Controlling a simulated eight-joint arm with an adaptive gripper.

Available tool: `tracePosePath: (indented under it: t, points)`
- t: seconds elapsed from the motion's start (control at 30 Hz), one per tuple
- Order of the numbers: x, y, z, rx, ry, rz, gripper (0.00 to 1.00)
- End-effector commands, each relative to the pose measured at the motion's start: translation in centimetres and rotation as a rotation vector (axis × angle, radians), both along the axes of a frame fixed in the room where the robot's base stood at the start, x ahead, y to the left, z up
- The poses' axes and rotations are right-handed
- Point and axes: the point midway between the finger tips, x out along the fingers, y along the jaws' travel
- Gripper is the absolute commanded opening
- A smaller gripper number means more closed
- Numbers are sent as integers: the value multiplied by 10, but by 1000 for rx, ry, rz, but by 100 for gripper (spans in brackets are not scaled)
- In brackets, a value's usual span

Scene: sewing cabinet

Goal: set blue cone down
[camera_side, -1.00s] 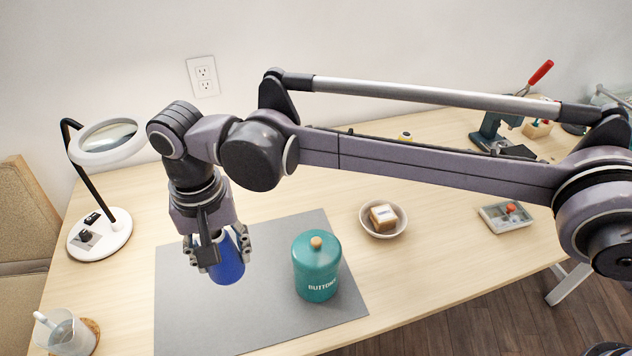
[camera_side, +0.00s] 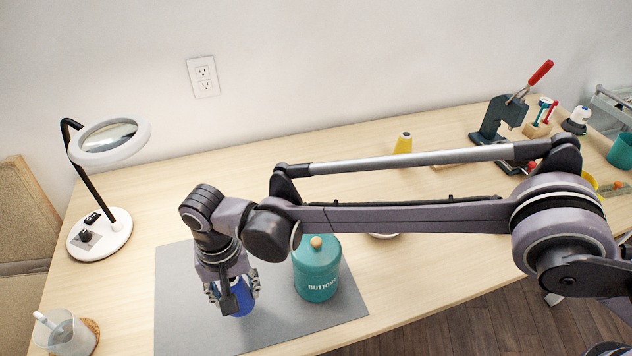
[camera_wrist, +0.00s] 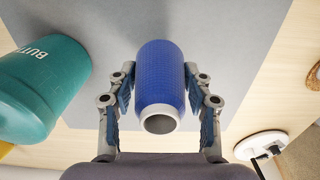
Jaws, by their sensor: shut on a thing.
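The blue cone (camera_side: 240,301) is a blue thread cone, held in my gripper (camera_side: 232,291) low over the grey mat (camera_side: 185,310). In the wrist view, the blue cone (camera_wrist: 160,80) sits between both fingers of my gripper (camera_wrist: 160,95), its pale hollow end facing the camera. My gripper is shut on it. The cone is just left of the teal button canister (camera_side: 317,270). Its lower end is near the mat; I cannot tell whether it touches.
The canister also shows at left in the wrist view (camera_wrist: 40,85). A magnifier lamp (camera_side: 105,225) stands at the left, and a cup (camera_side: 68,335) at the front left. A yellow cone (camera_side: 404,142) and a hand press (camera_side: 497,120) stand farther back. The mat's left part is bare.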

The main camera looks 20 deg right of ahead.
Motion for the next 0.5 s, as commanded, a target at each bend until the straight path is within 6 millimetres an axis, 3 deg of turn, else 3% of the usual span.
tracePosePath:
  t: [0.27,0.5]
  points:
    - [0,0,-32,0,0,0,18]
    - [0,0,-34,0,0,0,18]
